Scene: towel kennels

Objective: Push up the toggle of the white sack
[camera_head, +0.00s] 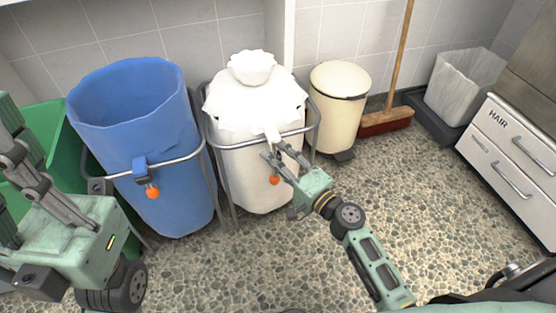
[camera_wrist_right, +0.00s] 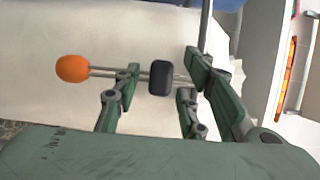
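The white sack (camera_head: 245,175) hangs in a metal frame, its top gathered into a white tuft (camera_head: 251,68). An orange ball (camera_head: 275,180) hangs at its front. My right gripper (camera_head: 283,157) is at the front of the sack and partly covers the cords. In the right wrist view, the dark toggle (camera_wrist_right: 160,77) sits on two thin cords that run to the orange ball (camera_wrist_right: 72,68). The toggle lies between the open fingers of my right gripper (camera_wrist_right: 162,85), with a gap on each side. My left gripper (camera_head: 20,190) is at the left edge, partly cut off.
A blue sack (camera_head: 185,190) with its own toggle (camera_head: 141,168) and orange ball stands at the left, beside a green bin (camera_head: 50,125). A cream pedal bin (camera_head: 338,115), broom (camera_head: 388,122) and drawer cabinet (camera_head: 510,155) stand to the right. The pebbled floor at the right is clear.

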